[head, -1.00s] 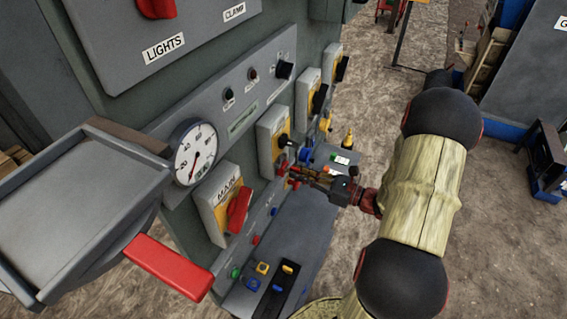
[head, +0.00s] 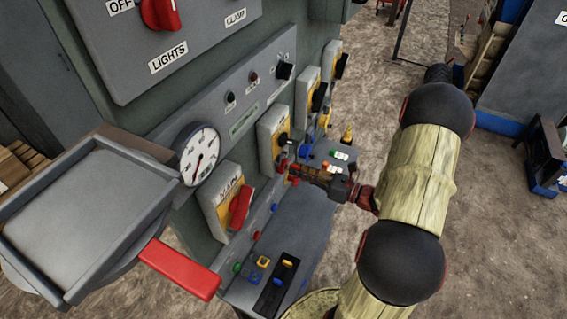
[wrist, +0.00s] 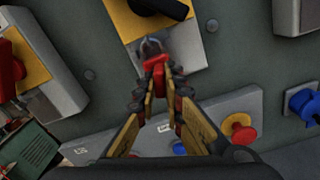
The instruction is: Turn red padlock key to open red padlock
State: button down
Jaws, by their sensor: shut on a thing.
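The red padlock (wrist: 155,64) hangs by its grey shackle from the yellow plate (wrist: 124,22) of a black-handled switch, at the top centre of the wrist view. A narrow red piece, apparently the red padlock key (wrist: 169,93), shows just below the padlock body, between my fingertips. My gripper (wrist: 161,90) is shut on it, with one finger on each side. The fingers hide most of the key, so its angle cannot be told. In the head view my gripper (head: 298,172) points left at the panel, and the padlock (head: 283,164) is a small red patch at its tips.
The MAIN switch with its red handle (head: 240,207) is left of my gripper. A lower sloped panel carries several coloured buttons; a red one on yellow (wrist: 239,128) and a blue knob (wrist: 302,105) are near. The gauge (head: 199,154) and red lever (head: 180,268) are farther left.

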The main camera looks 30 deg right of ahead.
jog(key=shift+w+r+m+p, duration=0.1)
jog(key=shift+m+p, duration=1.4)
jog(key=shift+p, duration=0.65)
jog(key=shift+m+p, duration=2.3)
jog(key=shift+p, duration=0.3)
jog(key=c, duration=2.1)
grip_release()
jog(key=shift+w+a, duration=0.15)
jog(key=shift+o, duration=1.4)
jog(key=v, duration=0.8)
jog(key=shift+p, duration=0.35)
